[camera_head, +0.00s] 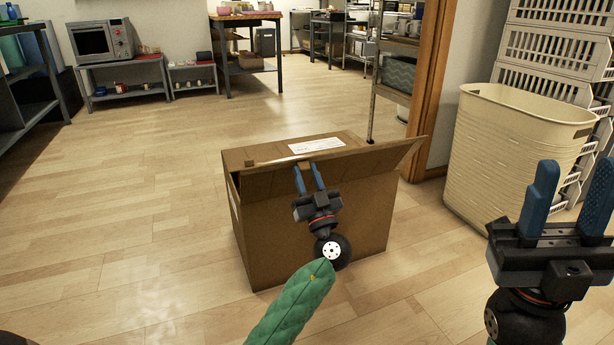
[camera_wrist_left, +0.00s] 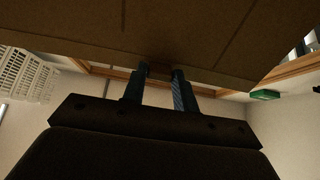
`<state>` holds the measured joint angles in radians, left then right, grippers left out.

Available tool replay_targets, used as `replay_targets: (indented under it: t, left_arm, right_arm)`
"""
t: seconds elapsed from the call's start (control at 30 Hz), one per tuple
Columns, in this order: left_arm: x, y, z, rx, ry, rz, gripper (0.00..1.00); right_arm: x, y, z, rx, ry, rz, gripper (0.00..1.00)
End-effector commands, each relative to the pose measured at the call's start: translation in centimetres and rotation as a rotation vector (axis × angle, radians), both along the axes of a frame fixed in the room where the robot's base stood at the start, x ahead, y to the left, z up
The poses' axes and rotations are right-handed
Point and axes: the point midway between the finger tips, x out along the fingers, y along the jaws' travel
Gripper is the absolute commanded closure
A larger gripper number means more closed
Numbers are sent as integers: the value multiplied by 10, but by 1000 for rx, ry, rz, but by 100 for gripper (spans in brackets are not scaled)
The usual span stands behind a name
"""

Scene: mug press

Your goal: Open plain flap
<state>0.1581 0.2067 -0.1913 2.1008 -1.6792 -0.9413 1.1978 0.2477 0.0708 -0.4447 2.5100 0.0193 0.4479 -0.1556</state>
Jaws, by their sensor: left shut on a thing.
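A brown cardboard box (camera_head: 310,235) stands on the floor in the middle of the head view. Its near top flap, the plain flap (camera_head: 385,158), is lifted and tilted, with a dark gap below it at the left corner. The far top part carries a white label (camera_head: 318,145). My left gripper (camera_head: 308,166) is at the plain flap's edge, shut on it. In the left wrist view the flap (camera_wrist_left: 115,35) spans the top, and a small brown tab (camera_wrist_left: 158,70) sits between the fingers. My right gripper (camera_head: 570,190) is open and empty, right of the box.
A cream laundry basket (camera_head: 510,150) and stacked white crates (camera_head: 560,45) stand right of the box, by a wooden door frame (camera_head: 428,80). A metal shelf (camera_head: 375,95) stands behind the box. The floor to the left is clear.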

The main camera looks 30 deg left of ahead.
Motion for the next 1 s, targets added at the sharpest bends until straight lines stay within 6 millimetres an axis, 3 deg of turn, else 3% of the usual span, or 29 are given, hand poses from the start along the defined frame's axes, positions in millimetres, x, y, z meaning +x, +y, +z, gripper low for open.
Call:
replay_targets:
  t: [0.13, 0.17, 0.27, 0.77, 0.87, 0.93, 1.0]
  left_arm:
    - [1, 2, -7, -4, 9, 3, 100]
    - [1, 2, -7, -4, 9, 3, 67]
    - [1, 2, -6, -3, 8, 3, 49]
    - [-5, -6, -7, 0, 4, 1, 49]
    - [-9, -11, -13, 0, 5, 0, 49]
    - [-14, -16, -17, -1, 5, 1, 49]
    - [-18, -20, -22, -1, 5, 2, 49]
  right_arm:
    - [0, 0, -1, 0, 0, 0, 64]
    - [0, 0, -1, 0, 0, 0, 64]
    - [0, 0, -1, 0, 1, 0, 64]
    - [2, 0, -1, -8, 18, 6, 64]
    - [7, 0, -9, -27, 49, 8, 64]
    - [13, -1, -32, -67, 104, 3, 64]
    - [16, -2, -41, -84, 134, 7, 64]
